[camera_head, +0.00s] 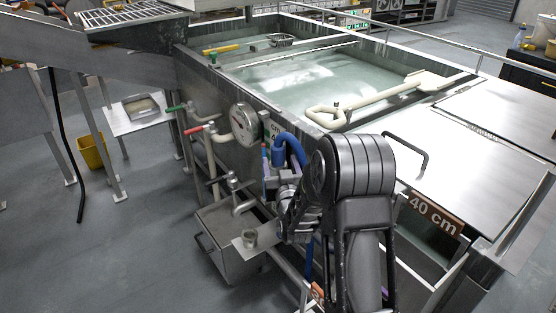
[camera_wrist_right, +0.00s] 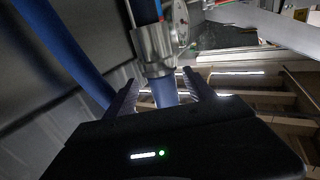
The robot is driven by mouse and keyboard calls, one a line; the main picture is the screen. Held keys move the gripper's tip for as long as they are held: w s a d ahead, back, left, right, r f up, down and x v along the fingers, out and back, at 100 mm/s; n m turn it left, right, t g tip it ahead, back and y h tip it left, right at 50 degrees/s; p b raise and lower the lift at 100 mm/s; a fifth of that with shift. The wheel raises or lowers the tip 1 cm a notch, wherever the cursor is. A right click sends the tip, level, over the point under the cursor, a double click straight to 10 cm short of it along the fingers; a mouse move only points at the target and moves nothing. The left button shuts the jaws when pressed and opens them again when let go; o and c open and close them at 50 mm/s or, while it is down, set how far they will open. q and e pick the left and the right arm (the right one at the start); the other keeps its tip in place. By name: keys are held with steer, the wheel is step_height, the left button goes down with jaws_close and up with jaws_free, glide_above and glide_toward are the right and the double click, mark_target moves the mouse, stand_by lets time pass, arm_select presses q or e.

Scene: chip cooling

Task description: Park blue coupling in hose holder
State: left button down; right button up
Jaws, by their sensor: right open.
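My right arm reaches up the middle of the head view, and its gripper (camera_head: 287,222) is by the front side of the steel tank. In the right wrist view the gripper's two fingers (camera_wrist_right: 163,92) are open, with a blue sleeve or hose piece (camera_wrist_right: 165,92) between them. Its contact with the fingers cannot be told. A metal coupling body (camera_wrist_right: 155,45) joins this blue piece just beyond the fingertips. My left gripper is not in view.
A blue hose (camera_head: 290,143) arches above the gripper; more blue hose (camera_wrist_right: 65,50) runs left in the wrist view. A gauge (camera_head: 244,123), red-handled valve (camera_head: 199,129) and tap (camera_head: 242,206) are close by. A steel bin (camera_head: 218,252) stands below.

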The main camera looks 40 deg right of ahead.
steer(key=shift+p+x, duration=0.75)
steer(key=shift+x, duration=1.9)
steer(key=shift+a+f, duration=0.1)
steer(key=shift+a, duration=0.05)
jaws_close()
